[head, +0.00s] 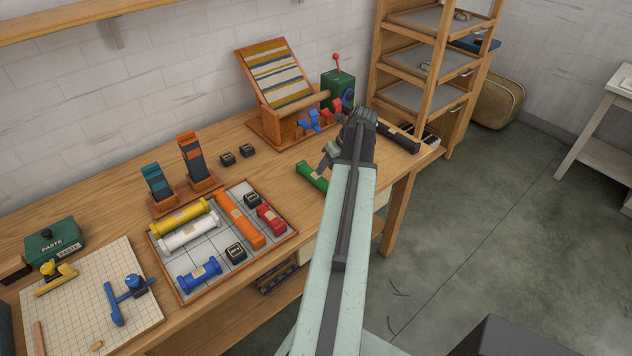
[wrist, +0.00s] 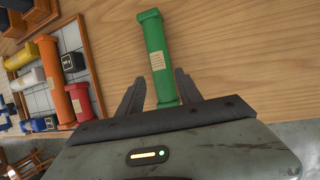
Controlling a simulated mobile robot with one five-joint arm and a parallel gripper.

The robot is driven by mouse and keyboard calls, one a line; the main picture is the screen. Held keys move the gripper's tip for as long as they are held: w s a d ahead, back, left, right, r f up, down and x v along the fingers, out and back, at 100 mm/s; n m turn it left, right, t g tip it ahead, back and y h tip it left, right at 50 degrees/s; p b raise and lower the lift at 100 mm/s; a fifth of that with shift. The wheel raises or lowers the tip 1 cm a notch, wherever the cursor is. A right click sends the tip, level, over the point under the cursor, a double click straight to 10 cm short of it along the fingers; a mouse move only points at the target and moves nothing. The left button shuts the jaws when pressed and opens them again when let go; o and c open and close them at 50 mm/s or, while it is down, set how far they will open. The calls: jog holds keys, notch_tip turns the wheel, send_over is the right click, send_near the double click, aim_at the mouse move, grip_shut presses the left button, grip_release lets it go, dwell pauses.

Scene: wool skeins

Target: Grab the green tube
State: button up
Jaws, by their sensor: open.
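The green tube (head: 311,176) lies on the wooden bench to the right of the tray in the head view, partly hidden by my arm. In the wrist view the green tube (wrist: 157,58) has a pale label on its side, and its near end reaches between the two fingers. My gripper (wrist: 158,84) is open, with one dark finger on each side of the tube. A gap shows on the left side, and the right finger is very close to the tube. I cannot tell whether it touches.
A tray (head: 187,296) left of the tube holds yellow, white, orange, red and blue tubes and small black blocks. A dark cylinder (head: 398,137) lies near the bench's right end. A striped board (head: 273,75) stands behind. Bare bench surrounds the tube.

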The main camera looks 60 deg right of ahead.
aim_at(321, 177)
jog(key=b+x, duration=0.4)
jog(key=x, duration=0.1)
jog(key=b+x, duration=0.2)
jog(key=shift+s+f, duration=0.2)
jog(key=shift+f, duration=0.15)
jog(key=shift+r, duration=0.2)
grip_shut()
